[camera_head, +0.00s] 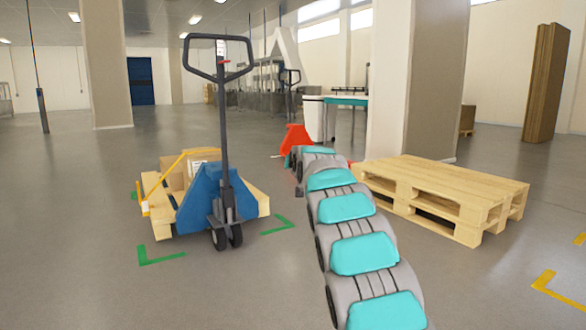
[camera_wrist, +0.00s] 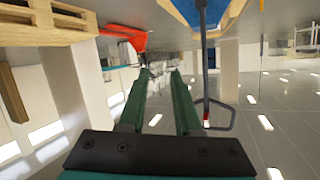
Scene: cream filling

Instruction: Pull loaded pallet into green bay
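The loaded pallet (camera_head: 262,200) is wooden, carries cardboard boxes (camera_head: 203,156) and a yellow strap or bar, and sits on a blue pallet jack (camera_head: 205,195) at left centre. Green corner marks (camera_head: 160,256) lie on the floor around it; the jack hides part of the load. The jack's dark handle (camera_head: 220,80) stands upright. In the wrist view, which is upside down, the handle (camera_wrist: 232,117) is right of my gripper (camera_wrist: 160,74). Its two green fingers are apart with nothing between them.
An empty wooden pallet (camera_head: 450,190) stands right of my arm, near a pillar (camera_head: 432,80). An orange-red object (camera_head: 294,137) is beyond my arm. Yellow floor marks (camera_head: 556,289) are at lower right. The floor in front of the jack is clear.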

